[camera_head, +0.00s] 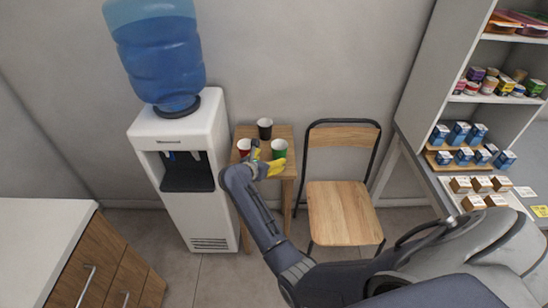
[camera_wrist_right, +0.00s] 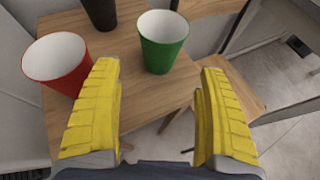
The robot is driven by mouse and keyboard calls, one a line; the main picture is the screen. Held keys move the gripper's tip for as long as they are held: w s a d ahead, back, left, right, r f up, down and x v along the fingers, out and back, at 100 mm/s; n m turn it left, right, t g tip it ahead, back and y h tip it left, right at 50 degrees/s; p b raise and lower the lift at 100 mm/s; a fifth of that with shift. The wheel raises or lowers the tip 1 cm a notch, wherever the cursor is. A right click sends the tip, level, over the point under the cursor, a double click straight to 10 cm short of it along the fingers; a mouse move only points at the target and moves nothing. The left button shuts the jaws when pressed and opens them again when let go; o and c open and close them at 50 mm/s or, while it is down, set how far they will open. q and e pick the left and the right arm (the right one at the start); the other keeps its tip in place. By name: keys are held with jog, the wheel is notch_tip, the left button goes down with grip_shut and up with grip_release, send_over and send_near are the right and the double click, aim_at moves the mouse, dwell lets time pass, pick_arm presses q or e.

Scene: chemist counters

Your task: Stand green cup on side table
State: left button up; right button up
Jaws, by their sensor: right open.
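The green cup (camera_head: 279,149) stands upright on the small wooden side table (camera_head: 288,171), beside a red cup (camera_head: 244,147) and a black cup (camera_head: 265,128). In the right wrist view the green cup (camera_wrist_right: 163,45) is upright, ahead of and between the yellow fingers. My right gripper (camera_wrist_right: 160,115) is open and empty, with the cup beyond its fingertips. In the head view the right gripper (camera_head: 262,165) is at the table's front, close to the cups. My left gripper is not in view.
The red cup (camera_wrist_right: 60,62) is near the left finger in the wrist view, and the black cup (camera_wrist_right: 99,12) stands behind. A water dispenser (camera_head: 189,170) is left of the table, a chair (camera_head: 341,211) right. Shelves (camera_head: 485,100) with small boxes stand at the right.

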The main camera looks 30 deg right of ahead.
jog(key=s+a+r+n+t+h, duration=0.2)
jog(key=s+a+r+n+t, duration=0.1)
jog(key=r+n+t, duration=0.45)
jog(key=s+a+r+n+t+h, duration=0.15)
jog(key=s+r+n+t, duration=0.25)
jog(key=r+n, duration=0.55)
jog(key=a+f+n+t+y, duration=0.1)
jog(key=a+f+n+y, duration=0.5)
jog(key=f+n, duration=0.4)
jog(key=a+f+n+t+y, duration=0.1)
jog(key=a+f+n+y, duration=0.4)
jog(key=f+n+y, duration=0.5)
jog(key=s+a+f+n+g, duration=0.1)
jog(key=s+f+n+g, duration=0.35)
jog(key=f, duration=0.95)
jog(key=s+a+f+n+g, duration=0.1)
jog(key=s+f+g, duration=0.1)
jog(key=s+f, duration=0.8)
jog(key=s+d+f+n+g, duration=0.2)
jog(key=s+f+n+g, duration=0.4)
jog(key=s+f, duration=1.4)
jog(key=s+d+f+n+g, duration=0.1)
jog(key=s+d+f+g, duration=0.1)
jog(key=s, duration=0.8)
jog(key=s+d+f+n+g+h, duration=0.1)
jog(key=s+d+f+n+g, duration=0.1)
jog(key=s+f, duration=0.5)
jog(key=s+d+g, duration=0.1)
jog(key=s+g, duration=0.1)
jog(key=s, duration=0.2)
